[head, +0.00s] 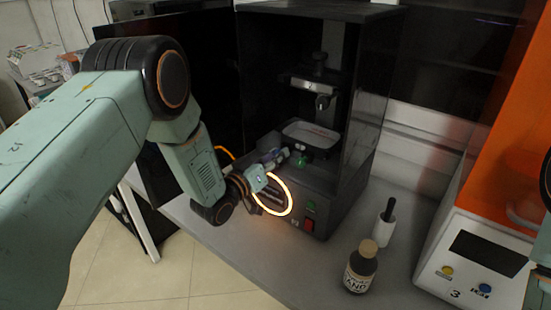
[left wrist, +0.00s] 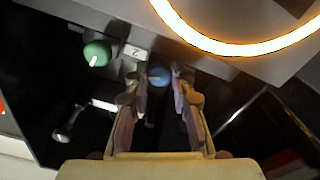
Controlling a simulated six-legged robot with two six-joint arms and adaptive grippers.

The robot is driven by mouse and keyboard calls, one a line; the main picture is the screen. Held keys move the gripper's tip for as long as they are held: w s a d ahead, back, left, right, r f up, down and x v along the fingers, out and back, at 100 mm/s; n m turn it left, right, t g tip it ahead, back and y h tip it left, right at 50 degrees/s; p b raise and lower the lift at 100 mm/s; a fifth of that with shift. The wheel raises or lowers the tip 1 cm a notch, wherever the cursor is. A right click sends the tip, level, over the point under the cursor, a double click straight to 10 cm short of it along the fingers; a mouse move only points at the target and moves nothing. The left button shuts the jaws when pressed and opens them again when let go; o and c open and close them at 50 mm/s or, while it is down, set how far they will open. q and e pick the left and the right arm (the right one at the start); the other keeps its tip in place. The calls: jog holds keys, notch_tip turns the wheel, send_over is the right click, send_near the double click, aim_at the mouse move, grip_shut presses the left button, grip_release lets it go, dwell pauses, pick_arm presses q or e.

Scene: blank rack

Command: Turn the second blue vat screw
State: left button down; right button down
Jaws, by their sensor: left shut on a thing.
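The black printer (head: 330,190) stands on the bench with a pale vat (head: 312,134) inside it. My left gripper (head: 276,158) reaches to the front left of the vat. In the left wrist view, the fingers of my left gripper (left wrist: 161,84) are on both sides of a round blue screw (left wrist: 159,75) and shut on it. A small white label (left wrist: 135,52) that seems to read 2 is beside this screw. A green screw (left wrist: 97,52) sits to its left, clear of the fingers; it also shows in the head view (head: 302,161).
A brown bottle (head: 361,268) and a white bottle with a black cap (head: 384,224) stand on the grey bench, right of the printer. An orange and white machine (head: 470,250) is at far right. The printer's side walls (head: 368,120) and raised build head (head: 318,88) limit the room around the vat.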

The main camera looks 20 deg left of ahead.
pick_arm(q)
jog(key=m, duration=0.3)
jog(key=m+b, duration=0.1)
jog(key=m, duration=0.1)
jog(key=shift+s+d+f+m, duration=0.1)
jog(key=shift+s+f+m, duration=0.05)
jog(key=shift+f+m, duration=0.2)
jog(key=m, duration=0.5)
jog(key=shift+b, duration=0.35)
jog(key=m, duration=0.5)
jog(key=shift+m+b, duration=0.35)
jog(key=shift+b, duration=0.05)
jog(key=m, duration=0.4)
jog(key=shift+m+b, duration=0.3)
jog(key=c, duration=1.5)
grip_release()
jog(key=shift+o, duration=0.4)
jog(key=shift+r, duration=0.2)
jog(key=v, duration=1.2)
